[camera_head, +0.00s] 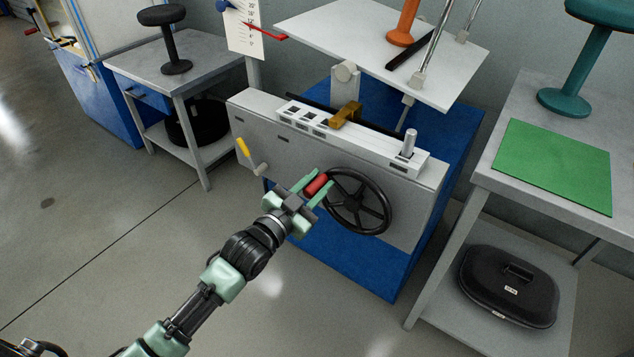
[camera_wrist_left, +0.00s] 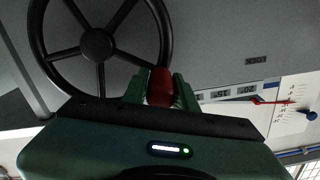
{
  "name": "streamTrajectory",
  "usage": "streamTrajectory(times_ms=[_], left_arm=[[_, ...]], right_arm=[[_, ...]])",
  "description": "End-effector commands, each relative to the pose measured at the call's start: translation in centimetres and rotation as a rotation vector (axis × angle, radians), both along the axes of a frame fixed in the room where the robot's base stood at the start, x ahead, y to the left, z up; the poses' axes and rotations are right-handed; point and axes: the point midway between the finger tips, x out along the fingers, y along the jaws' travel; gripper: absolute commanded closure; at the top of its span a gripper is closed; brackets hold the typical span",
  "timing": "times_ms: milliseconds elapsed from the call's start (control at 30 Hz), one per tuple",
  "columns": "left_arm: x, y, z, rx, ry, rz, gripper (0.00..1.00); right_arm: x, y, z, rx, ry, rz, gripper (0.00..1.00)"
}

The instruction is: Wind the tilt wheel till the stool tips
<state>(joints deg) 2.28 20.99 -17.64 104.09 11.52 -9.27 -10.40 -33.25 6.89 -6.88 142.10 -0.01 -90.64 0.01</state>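The black spoked tilt wheel (camera_head: 358,201) is on the front of the grey machine. Its red handle (camera_head: 316,184) is at the wheel's upper left rim. My left gripper (camera_head: 318,187) has its green fingers on both sides of the red handle and appears closed on it. In the left wrist view the red handle (camera_wrist_left: 160,87) fills the space between the fingers, with the wheel (camera_wrist_left: 97,44) behind. An orange stool (camera_head: 403,27), partly cut off by the top edge, stands upright on the white platform (camera_head: 345,25). My right gripper is out of view.
A red pointer (camera_head: 266,32) lies by a scale card (camera_head: 243,33). A yellow lever (camera_head: 243,148) is left of the wheel. A black stool (camera_head: 171,40) stands on the left table; a teal stool (camera_head: 590,60) and green mat (camera_head: 553,166) are on the right table.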

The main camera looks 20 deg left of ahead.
Motion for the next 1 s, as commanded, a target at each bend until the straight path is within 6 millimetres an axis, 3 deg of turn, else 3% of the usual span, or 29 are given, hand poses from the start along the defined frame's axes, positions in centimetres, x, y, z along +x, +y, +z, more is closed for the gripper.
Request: streamTrajectory(times_ms=[433, 633, 800, 1000], left_arm=[[-0.5, 0.2, -0.1, 0.0, 0.002, 0.0, 0.54], [-3.4, 1.2, 0.0, 0.001, 0.004, 0.0, 0.54], [-5.9, 2.1, 0.0, 0.0, 0.002, 0.0, 0.54], [-7.3, 2.6, 0.0, -0.001, 0.0, 0.0, 0.54]], right_arm=[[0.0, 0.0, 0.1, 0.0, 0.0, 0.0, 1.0], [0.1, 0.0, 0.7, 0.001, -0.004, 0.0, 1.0], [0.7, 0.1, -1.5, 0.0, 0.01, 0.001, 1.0], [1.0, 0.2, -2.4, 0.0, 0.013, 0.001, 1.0]])
